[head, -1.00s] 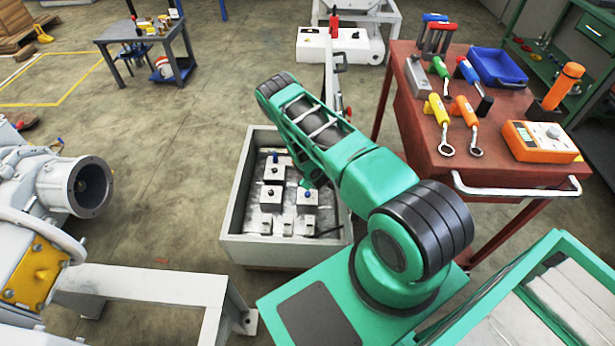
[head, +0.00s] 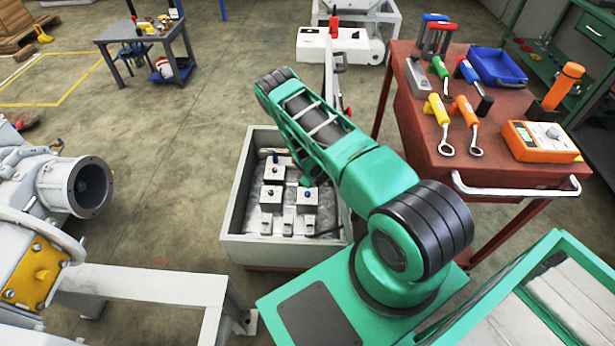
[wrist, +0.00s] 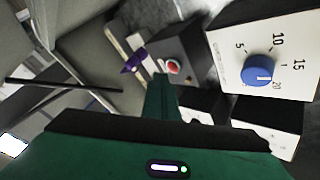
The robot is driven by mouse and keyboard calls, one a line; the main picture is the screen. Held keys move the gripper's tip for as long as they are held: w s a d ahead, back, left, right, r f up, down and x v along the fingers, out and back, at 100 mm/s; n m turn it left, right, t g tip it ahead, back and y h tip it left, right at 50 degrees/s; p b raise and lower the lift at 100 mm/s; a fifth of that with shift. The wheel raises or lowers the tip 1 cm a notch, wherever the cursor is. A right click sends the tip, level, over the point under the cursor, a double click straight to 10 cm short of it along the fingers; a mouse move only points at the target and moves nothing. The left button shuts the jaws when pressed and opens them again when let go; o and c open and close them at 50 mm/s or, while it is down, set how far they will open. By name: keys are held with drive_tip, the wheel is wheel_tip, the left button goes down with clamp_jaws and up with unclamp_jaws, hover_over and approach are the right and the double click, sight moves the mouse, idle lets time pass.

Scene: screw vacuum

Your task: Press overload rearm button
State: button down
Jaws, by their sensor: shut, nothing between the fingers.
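An open grey panel box (head: 232,215) stands on the floor, holding several small control boxes. In the wrist view a round red button (wrist: 173,67) with a pale rim sits on a dark-shaded box face (wrist: 190,45). Which button is the overload rearm one, I cannot tell. A blue dial (wrist: 257,68) marked 5 to 20 is on a white plate at the right. My gripper (wrist: 161,80) is shut and empty, its tip just below and left of the red button; contact cannot be told. In the head view my arm partly hides the box's right side.
A red tool cart (head: 425,150) stands right of the box. White machinery (head: 50,180) and a pale frame (head: 150,285) are at the left. In the wrist view a purple part (wrist: 133,60) and dark cables lie left of my gripper. Floor left of the box is clear.

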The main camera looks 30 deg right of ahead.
wheel_tip(320, 180, up, 5)
idle(0.8)
idle(0.7)
